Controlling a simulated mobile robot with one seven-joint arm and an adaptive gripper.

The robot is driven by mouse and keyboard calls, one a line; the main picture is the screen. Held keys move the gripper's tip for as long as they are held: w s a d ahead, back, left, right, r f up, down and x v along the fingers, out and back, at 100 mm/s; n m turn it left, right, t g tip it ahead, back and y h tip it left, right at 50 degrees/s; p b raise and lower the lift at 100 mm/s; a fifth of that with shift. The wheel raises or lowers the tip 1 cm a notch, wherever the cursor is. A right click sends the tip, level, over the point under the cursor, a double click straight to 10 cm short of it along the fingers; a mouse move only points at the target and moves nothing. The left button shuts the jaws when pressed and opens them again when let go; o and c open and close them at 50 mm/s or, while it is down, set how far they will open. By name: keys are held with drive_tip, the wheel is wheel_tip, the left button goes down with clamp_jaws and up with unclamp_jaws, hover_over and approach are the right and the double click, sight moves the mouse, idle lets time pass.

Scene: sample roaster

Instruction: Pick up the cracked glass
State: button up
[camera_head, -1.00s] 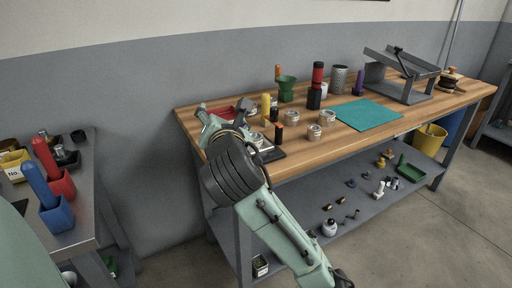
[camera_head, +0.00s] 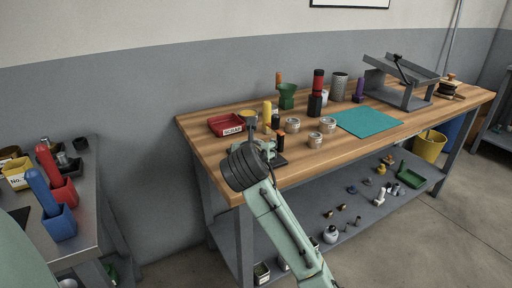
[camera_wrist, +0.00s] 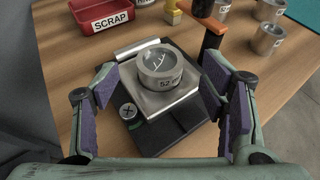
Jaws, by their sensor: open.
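The cracked glass (camera_wrist: 160,66) is a short, round metal-ringed piece with white crack lines on its face and a label reading "52". It sits upright on the silver plate of a small black scale (camera_wrist: 150,104) in the wrist view. My gripper (camera_wrist: 162,104) is open, with its purple-padded fingers on either side of the scale, apart from the glass. In the head view my gripper (camera_head: 256,146) is over the front left part of the workbench, and my arm hides the glass there.
A red SCRAP tray (camera_wrist: 98,16) lies behind the scale. Several similar round pieces (camera_head: 316,140) and a teal mat (camera_head: 366,122) are farther right on the wooden bench (camera_head: 210,148).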

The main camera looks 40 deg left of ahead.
drive_tip(key=shift+x, duration=1.05)
drive_tip(key=c, duration=1.3)
drive_tip(key=shift+r, duration=0.15)
